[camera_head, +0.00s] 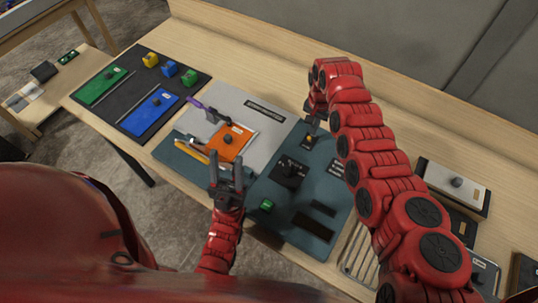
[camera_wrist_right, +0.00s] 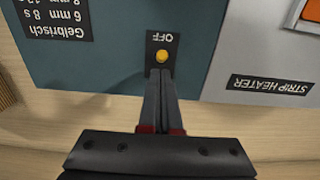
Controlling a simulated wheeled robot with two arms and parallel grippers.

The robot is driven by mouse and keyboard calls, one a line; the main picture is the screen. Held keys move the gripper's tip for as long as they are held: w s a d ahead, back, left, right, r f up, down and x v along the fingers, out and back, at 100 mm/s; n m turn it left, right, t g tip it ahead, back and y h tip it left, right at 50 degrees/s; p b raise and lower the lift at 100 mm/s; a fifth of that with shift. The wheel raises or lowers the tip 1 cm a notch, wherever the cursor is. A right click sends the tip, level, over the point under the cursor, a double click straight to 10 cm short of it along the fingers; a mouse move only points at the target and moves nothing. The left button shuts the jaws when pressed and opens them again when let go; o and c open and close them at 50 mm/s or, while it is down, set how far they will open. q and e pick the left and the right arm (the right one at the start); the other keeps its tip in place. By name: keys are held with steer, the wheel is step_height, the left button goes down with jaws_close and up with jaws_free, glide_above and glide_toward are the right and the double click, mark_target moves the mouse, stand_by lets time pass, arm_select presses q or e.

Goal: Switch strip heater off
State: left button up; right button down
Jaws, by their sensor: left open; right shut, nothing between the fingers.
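The strip heater console is a dark teal panel (camera_head: 265,193) joined to a light grey plate marked STRIP HEATER (camera_wrist_right: 270,86). A yellow round button (camera_wrist_right: 161,56) sits under an upside-down OFF label in the right wrist view; it shows small in the head view (camera_head: 309,139). My right gripper (camera_wrist_right: 160,76) is shut and empty, its fingertips at the button's near edge; I cannot tell whether they touch it. A black knob (camera_head: 290,170) and a green button (camera_head: 267,205) are on the panel. My left gripper (camera_head: 226,160) is open and empty, above the panel's front left part.
An orange plate (camera_head: 232,146) with a knob lies on the grey plate, beside a yellow tool (camera_head: 192,152) and a purple-handled tool (camera_head: 205,110). A dark mat (camera_head: 178,72) with green and blue plates lies left. A white plate (camera_head: 455,190) stands right of my right arm.

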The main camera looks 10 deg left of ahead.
step_height(320, 180, up, 7)
steer(key=shift+w+d+p, duration=0.15)
steer(key=shift+w+p, duration=0.15)
steer(key=shift+w, duration=0.05)
stand_by(0.4)
stand_by(0.4)
